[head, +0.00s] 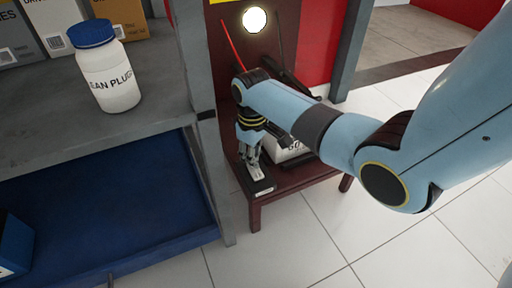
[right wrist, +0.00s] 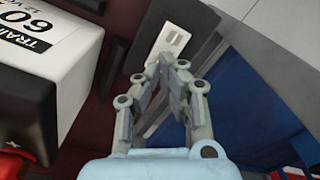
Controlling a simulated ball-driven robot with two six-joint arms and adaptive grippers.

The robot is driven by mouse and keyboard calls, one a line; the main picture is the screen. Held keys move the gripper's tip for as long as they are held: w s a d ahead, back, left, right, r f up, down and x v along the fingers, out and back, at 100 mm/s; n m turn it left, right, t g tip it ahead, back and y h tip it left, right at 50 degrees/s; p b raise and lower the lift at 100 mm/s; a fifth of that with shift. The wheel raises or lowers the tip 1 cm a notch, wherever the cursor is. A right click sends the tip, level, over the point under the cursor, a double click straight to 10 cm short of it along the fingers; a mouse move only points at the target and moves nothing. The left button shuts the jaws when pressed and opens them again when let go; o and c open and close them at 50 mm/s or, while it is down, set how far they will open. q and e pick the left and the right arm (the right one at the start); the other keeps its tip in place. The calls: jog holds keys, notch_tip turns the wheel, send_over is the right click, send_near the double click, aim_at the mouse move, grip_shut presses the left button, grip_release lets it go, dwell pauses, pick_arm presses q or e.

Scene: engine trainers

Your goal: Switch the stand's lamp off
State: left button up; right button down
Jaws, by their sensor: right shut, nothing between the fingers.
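The lamp (head: 254,19) is a round disc on the dark red stand (head: 285,30) and glows bright white. A black switch box (head: 260,187) with a pale plate lies on the stand's low shelf; it shows at the top of the right wrist view (right wrist: 198,50), with a light rocker on the plate (right wrist: 174,42). My right gripper (head: 252,163) points down over the box, shut and empty. In the right wrist view its fingertips (right wrist: 167,63) are close to the plate's near end; I cannot tell whether they touch it. My left gripper is not in view.
A white battery (right wrist: 50,45) with black lettering stands beside the switch box. A red cable (head: 232,45) hangs above. At left are a grey shelf (head: 150,125) with a white bottle (head: 108,75), and a blue lower tray (head: 110,200). Tiled floor is clear at right.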

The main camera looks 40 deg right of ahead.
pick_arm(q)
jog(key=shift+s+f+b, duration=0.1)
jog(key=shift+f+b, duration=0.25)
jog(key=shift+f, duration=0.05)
pick_arm(e)
jog(key=shift+f, duration=0.7)
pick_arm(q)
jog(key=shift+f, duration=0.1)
pick_arm(e)
jog(key=shift+r+p, duration=0.5)
jog(key=shift+p, duration=0.05)
jog(key=shift+r+p, duration=0.55)
jog(key=shift+r, duration=0.05)
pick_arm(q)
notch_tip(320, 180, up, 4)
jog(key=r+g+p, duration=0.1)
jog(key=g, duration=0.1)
pick_arm(e)
jog(key=shift+r, duration=0.65)
jog(key=shift+r+p, duration=0.8)
jog(key=shift+p, duration=0.1)
jog(key=shift+r+p, duration=0.95)
jog(key=shift+p, duration=0.05)
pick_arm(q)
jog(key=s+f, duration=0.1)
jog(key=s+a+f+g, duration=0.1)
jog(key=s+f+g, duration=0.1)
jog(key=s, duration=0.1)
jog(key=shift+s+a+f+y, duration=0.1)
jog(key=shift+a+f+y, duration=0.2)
